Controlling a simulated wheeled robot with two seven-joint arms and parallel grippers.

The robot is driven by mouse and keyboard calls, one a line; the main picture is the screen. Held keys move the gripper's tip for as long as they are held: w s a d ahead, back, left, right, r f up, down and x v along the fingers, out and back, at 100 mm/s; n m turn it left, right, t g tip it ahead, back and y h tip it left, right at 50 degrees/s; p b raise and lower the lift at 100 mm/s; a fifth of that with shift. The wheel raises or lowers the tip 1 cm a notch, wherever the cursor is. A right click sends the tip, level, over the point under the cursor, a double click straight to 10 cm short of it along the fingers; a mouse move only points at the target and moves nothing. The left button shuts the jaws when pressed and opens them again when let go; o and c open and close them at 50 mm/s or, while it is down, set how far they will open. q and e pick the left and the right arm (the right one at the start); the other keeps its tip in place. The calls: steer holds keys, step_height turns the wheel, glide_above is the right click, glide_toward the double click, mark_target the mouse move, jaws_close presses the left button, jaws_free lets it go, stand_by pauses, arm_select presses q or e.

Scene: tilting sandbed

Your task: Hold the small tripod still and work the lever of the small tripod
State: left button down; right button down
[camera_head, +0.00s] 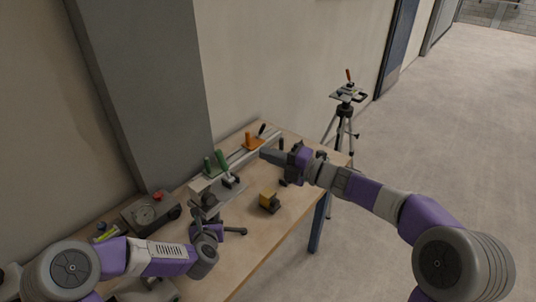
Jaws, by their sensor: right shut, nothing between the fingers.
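A grey box with a dial and red button (150,212) is at left. A rail with an orange block (254,143) lies near the wall. A tall tripod (343,112) stands beyond the table.

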arm_select(q)
steer(key=c, duration=0.6)
jaws_free()
steer(key=shift+c, duration=0.2)
